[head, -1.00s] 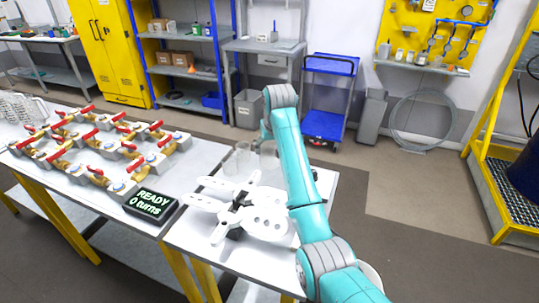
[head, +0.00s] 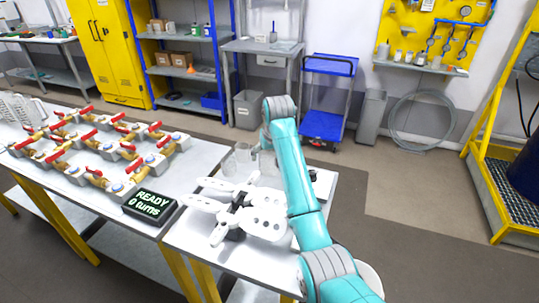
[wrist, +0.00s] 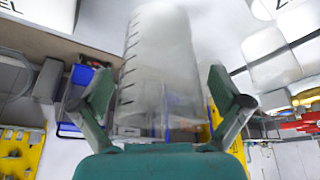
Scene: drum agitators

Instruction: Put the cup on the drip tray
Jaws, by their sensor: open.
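A clear cup (wrist: 160,75) with dark graduation marks stands between the spread fingers of my gripper (wrist: 160,92) in the wrist view. The fingers are open, with visible gaps to the cup on both sides. In the head view, clear cups (head: 243,157) stand at the back of the near table, partly behind my arm; I cannot tell which one is between the fingers. My gripper is hidden by the arm there. I cannot clearly identify the drip tray; a small dark-edged item shows at the table's right edge, partly behind my arm.
White pieces with holes (head: 245,212) lie on the near table (head: 190,240). Left of them is a black display (head: 150,204) reading "READY 0 turns". Several brass valves with red handles (head: 95,172) cover the left table. More pale vessels (wrist: 270,58) stand right of the cup in the wrist view.

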